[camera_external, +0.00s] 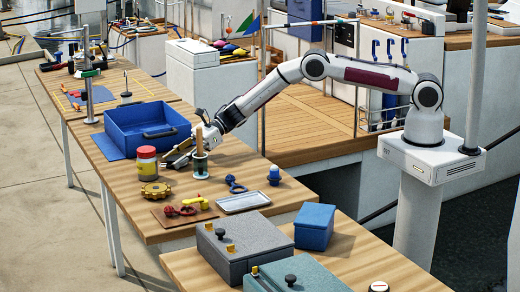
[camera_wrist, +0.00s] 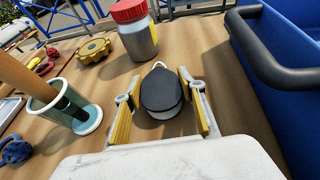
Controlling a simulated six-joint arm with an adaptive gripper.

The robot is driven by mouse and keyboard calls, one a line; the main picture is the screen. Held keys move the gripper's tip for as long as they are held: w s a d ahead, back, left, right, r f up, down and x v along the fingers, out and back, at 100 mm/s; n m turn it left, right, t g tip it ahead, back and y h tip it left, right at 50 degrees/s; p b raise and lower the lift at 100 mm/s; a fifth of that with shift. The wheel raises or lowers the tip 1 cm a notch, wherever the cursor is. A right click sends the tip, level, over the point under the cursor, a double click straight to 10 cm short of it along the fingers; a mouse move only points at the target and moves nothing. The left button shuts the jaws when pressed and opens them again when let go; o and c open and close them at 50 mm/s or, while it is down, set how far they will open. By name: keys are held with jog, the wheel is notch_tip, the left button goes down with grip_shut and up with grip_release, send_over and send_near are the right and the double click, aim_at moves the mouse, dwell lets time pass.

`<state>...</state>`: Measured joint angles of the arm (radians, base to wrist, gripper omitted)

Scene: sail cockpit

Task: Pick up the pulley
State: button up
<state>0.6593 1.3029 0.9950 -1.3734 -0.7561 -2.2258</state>
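The pulley (camera_wrist: 161,92) appears to be the dark, rounded block with a pale metal eye at its far end, lying on the wooden table in the wrist view. My gripper (camera_wrist: 160,84) is open, with one yellow-padded finger on each side of the pulley. Gaps show between pads and pulley, so it is not gripped. In the external view my gripper (camera_external: 178,158) is low over the table, between the blue bin and the cup with a wooden handle. The pulley is hard to make out there.
The blue bin (camera_external: 148,131) stands close by, right in the wrist view. A red-lidded jar (camera_wrist: 135,30) and brass gear (camera_wrist: 94,51) lie beyond the pulley. The glassy cup (camera_wrist: 70,115) is close left. A metal tray (camera_external: 243,202) and blue shackle (camera_external: 235,184) lie nearer the table edge.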

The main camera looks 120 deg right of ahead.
aim_at(176, 158)
jog(key=shift+r, duration=0.2)
jog(key=shift+r, duration=4.85)
